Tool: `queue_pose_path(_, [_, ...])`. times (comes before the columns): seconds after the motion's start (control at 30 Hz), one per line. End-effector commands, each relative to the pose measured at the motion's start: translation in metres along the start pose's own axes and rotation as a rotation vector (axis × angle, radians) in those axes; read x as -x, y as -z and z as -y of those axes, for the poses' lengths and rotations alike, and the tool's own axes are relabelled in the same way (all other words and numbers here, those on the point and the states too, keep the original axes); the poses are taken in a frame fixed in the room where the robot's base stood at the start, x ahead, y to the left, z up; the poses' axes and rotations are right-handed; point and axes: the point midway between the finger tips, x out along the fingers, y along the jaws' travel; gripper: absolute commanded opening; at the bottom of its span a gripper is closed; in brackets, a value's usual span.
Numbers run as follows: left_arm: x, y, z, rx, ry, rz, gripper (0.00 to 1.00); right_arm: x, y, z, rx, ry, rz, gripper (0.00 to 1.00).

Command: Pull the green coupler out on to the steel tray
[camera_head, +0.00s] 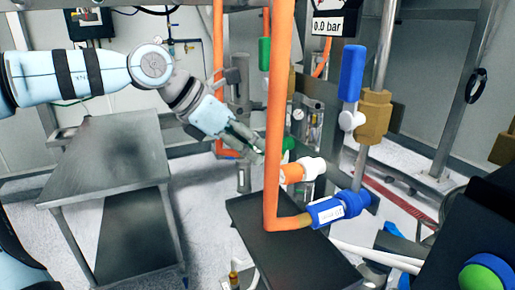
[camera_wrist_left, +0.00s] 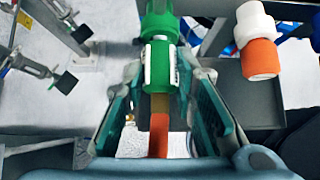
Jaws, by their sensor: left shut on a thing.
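The green coupler (camera_wrist_left: 160,68) lies between the fingers of my left gripper (camera_wrist_left: 163,88) in the left wrist view, with the fingers shut on it. A brown-orange hose end (camera_wrist_left: 158,132) runs from it toward my wrist. Its far end meets a green fitting. In the head view my left gripper (camera_head: 250,146) reaches in from the left, behind a vertical orange hose. Only a bit of the green coupler (camera_head: 289,144) shows beyond that hose. A flat steel surface (camera_head: 105,150), perhaps the steel tray, stands at the left. My right gripper is not in view.
The vertical orange hose (camera_head: 277,110) crosses in front of the work spot. A white-and-orange coupler (camera_head: 300,171) and a blue coupler (camera_head: 335,208) sit close by on the right. A dark shelf (camera_head: 290,255) lies below. The steel surface looks bare.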

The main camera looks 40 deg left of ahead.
Motion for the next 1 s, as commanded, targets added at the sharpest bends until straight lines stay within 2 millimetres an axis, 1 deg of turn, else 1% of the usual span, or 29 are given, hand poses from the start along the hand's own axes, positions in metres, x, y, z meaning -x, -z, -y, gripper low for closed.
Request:
queue_pose_path(0.03, [0.001, -0.001, -0.001, 0.000, -0.002, 0.002, 0.15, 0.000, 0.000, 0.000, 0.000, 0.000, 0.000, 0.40])
queue_pose_path(0.1, [0.001, -0.001, -0.001, 0.000, -0.002, 0.003, 0.04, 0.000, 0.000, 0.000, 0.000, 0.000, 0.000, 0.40])
queue_pose_path(0.13, [0.001, -0.001, -0.001, 0.000, -0.002, 0.003, 0.00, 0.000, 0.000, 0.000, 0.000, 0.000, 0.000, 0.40])
queue_pose_path(0.67, [0.004, 0.002, -0.001, 0.000, -0.004, 0.004, 0.00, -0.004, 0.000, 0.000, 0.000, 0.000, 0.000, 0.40])
queue_pose_path(0.77, [0.006, 0.006, -0.001, 0.000, -0.003, 0.004, 0.00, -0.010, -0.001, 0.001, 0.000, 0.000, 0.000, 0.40])
queue_pose_path(1.0, [0.018, 0.019, 0.000, -0.001, -0.001, 0.005, 0.00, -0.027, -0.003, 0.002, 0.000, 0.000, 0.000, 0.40])
